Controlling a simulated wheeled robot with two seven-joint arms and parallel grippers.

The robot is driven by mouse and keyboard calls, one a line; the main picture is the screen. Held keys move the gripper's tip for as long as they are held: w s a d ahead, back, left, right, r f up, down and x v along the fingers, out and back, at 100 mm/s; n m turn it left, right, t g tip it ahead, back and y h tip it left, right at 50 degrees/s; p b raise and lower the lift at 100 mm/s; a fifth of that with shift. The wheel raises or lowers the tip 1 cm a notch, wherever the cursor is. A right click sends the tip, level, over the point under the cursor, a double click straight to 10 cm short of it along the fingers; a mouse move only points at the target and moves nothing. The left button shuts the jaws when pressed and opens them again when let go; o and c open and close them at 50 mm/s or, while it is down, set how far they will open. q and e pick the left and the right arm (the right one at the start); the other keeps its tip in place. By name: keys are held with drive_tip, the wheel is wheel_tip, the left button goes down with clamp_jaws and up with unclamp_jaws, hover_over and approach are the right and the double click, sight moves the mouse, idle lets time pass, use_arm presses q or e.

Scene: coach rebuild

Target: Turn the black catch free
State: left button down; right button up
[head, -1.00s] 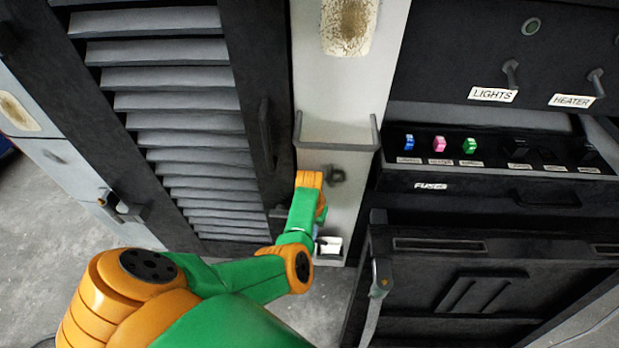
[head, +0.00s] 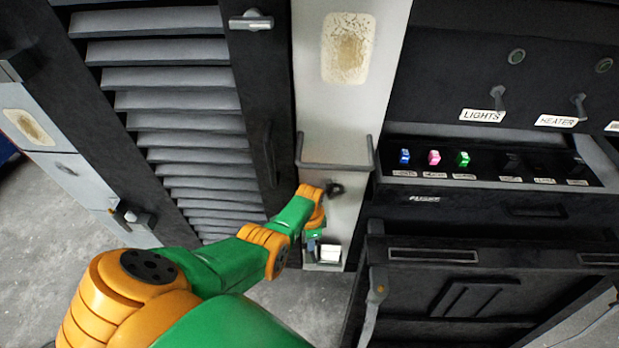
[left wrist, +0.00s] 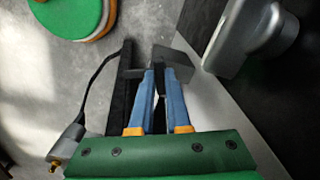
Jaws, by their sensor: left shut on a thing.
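My left gripper (head: 313,243) is low on the pale panel right of the louvred door, mostly hidden behind my own wrist in the head view. In the left wrist view its two blue fingers (left wrist: 160,76) are shut on a black piece, apparently the black catch (left wrist: 178,62). A dark block of it shows at and beyond the fingertips. The catch is hidden behind my arm in the head view, so I cannot tell its angle there. My right gripper is not in view.
The louvred door (head: 190,105) has a black frame; a silver latch (head: 251,22) sits at its top. A black hook (head: 335,189) and a grey rail (head: 335,167) are close to my wrist. A small pale holder (head: 327,254) is just below. The fuse cabinet (head: 470,205) stands right.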

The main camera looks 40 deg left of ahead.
use_arm(q)
drive_tip(key=shift+m, duration=2.1)
drive_tip(key=c, duration=0.9)
unclamp_jaws()
wheel_tip(320, 180, up, 7)
drive_tip(key=p, duration=0.5)
drive_tip(key=shift+d+r, duration=0.1)
drive_tip(key=shift+r, duration=0.05)
drive_tip(key=shift+w, duration=0.1)
